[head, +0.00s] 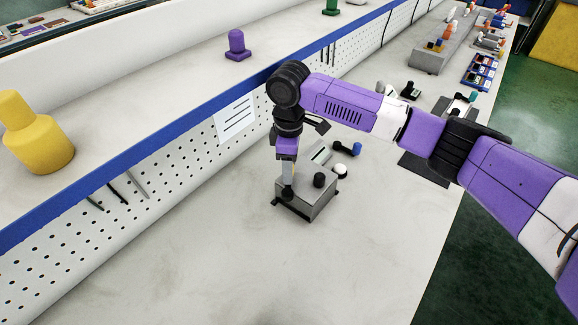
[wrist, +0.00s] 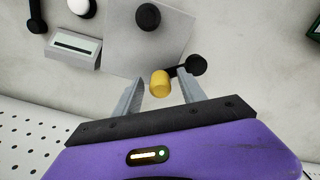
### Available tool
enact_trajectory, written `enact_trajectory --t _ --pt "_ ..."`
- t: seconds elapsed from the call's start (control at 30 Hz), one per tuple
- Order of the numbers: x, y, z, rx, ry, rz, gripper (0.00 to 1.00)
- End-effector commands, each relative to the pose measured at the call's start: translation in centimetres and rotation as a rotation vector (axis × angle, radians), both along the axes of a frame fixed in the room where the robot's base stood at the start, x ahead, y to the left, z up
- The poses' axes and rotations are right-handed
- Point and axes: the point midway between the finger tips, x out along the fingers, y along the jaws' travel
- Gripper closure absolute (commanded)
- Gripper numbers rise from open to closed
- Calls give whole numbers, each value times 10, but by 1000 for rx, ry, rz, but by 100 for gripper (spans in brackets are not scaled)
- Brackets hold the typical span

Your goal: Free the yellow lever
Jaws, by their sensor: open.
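The yellow lever (wrist: 159,83) shows in the wrist view as a short yellow cylinder with a rounded end, at the edge of a grey box (wrist: 128,42). My gripper (wrist: 161,78) is open, with one finger on each side of the lever. Small gaps seem to show beside it, but I cannot tell whether either finger touches it. In the head view my gripper (head: 287,188) points down at the near-left part of the grey box (head: 320,203), and the lever is hidden there.
A black round knob (wrist: 148,16) stands on the box. A black piece with a rounded end (wrist: 196,65) lies close to the right finger. A small grey display unit (wrist: 73,50) is beside the box. The bench (head: 220,270) is clear at front; a perforated panel (head: 110,215) runs along the left.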

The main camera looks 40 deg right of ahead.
Motion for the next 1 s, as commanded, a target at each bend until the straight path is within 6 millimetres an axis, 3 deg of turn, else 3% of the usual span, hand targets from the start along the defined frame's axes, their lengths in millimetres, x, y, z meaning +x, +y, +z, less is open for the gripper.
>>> enact_trajectory --t 0.5,0.87,0.9,1.0 --pt "1 1 68 1 -2 1 52" --pt "0 0 77 1 -1 1 52" --pt "0 0 77 1 -1 1 54" --pt "1 4 77 14 -5 0 74"
